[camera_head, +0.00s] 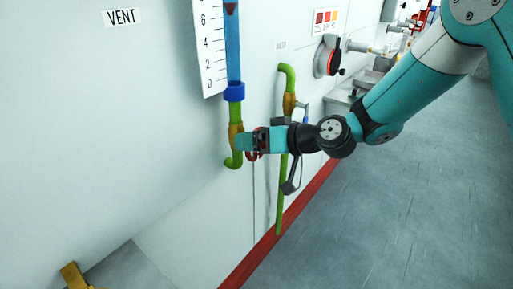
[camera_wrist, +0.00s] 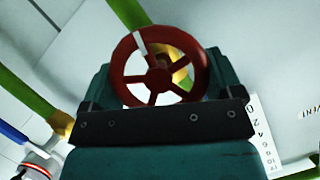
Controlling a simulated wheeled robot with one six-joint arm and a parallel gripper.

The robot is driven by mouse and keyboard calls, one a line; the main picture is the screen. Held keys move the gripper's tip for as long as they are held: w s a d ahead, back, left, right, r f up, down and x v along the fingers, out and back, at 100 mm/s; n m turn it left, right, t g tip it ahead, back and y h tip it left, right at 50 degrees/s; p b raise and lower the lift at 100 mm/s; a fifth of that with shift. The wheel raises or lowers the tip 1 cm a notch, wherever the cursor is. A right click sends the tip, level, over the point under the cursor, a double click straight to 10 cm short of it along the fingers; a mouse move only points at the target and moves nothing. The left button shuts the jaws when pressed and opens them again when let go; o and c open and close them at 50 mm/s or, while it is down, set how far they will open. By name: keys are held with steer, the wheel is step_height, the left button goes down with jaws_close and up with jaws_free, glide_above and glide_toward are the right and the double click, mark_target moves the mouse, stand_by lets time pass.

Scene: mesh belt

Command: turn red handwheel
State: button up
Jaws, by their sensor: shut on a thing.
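The red handwheel (camera_wrist: 159,67) fills the middle of the wrist view. It has several spokes and a white mark on its rim at the upper left. In the head view only a bit of its red rim (camera_head: 252,156) shows below my gripper, beside the green pipe with a brass-coloured valve body (camera_head: 235,136). My gripper (camera_head: 247,142) is at the wheel, and its teal fingers stand on either side of the rim in the wrist view (camera_wrist: 158,85). It is shut on the handwheel. Part of the wheel's lower rim is close to the dark gripper bar.
A blue sight tube (camera_head: 233,50) with a white number scale (camera_head: 210,45) rises above the valve. A red-black dial (camera_head: 328,56) is farther along the wall. The floor at right is clear.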

steer(key=shift+f+m+g+y+b, duration=0.1)
steer(key=shift+m+g+y+b, duration=0.3)
steer(key=shift+m, duration=0.5)
steer(key=o, duration=0.7)
steer(key=b+v, duration=0.2)
steer(key=v, duration=1.5)
steer(key=shift+s+d, duration=0.1)
steer(key=shift+d, duration=0.25)
steer(key=shift+a, duration=0.1)
